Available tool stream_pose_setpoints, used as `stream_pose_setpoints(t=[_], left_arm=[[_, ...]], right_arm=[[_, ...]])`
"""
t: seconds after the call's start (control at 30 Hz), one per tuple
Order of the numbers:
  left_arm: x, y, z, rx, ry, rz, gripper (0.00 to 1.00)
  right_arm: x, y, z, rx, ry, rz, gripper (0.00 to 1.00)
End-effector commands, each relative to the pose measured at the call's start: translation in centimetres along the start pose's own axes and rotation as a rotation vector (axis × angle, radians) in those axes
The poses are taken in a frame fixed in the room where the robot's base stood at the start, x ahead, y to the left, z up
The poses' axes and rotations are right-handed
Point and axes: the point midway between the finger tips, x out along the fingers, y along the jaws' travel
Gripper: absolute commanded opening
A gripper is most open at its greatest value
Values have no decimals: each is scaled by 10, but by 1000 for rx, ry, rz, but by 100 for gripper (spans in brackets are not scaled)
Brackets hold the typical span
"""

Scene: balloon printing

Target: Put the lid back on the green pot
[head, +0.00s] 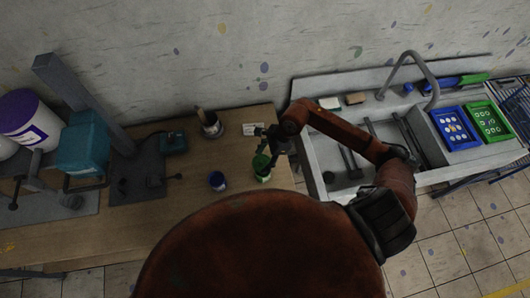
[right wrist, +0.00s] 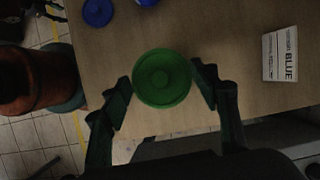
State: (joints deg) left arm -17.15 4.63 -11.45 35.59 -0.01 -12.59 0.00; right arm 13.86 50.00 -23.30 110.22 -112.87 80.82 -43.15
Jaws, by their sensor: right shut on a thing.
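My right gripper (head: 268,150) points down over the green pot (head: 263,177) near the table's right edge. In the right wrist view, the right gripper (right wrist: 162,92) has its two fingers at opposite sides of a round green lid (right wrist: 162,78) with a small raised middle. It is shut on this lid. The lid covers the view below it, so the pot is hidden there. I cannot tell whether the lid touches the pot's rim. My left gripper is not in view.
A blue pot (head: 217,181) stands left of the green pot. A cup with brushes (head: 210,124) is behind. A white card marked BLUE (right wrist: 281,54) lies nearby. A sink (head: 330,150) is right of the table. A printing stand (head: 140,175) is left.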

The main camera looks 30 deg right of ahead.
Motion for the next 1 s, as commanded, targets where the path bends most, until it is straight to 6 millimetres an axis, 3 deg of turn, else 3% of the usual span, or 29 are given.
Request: stream_pose_setpoints(t=[0.1,0.37,0.77,1.0], left_arm=[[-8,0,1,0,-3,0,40],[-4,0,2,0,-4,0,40],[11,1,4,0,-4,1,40],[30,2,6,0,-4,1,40]], right_arm=[[-5,1,-2,79,0,-31,46],[2,0,-6,106,0,-41,46],[34,0,-19,104,1,-39,46],[52,0,-28,103,1,-41,46]])
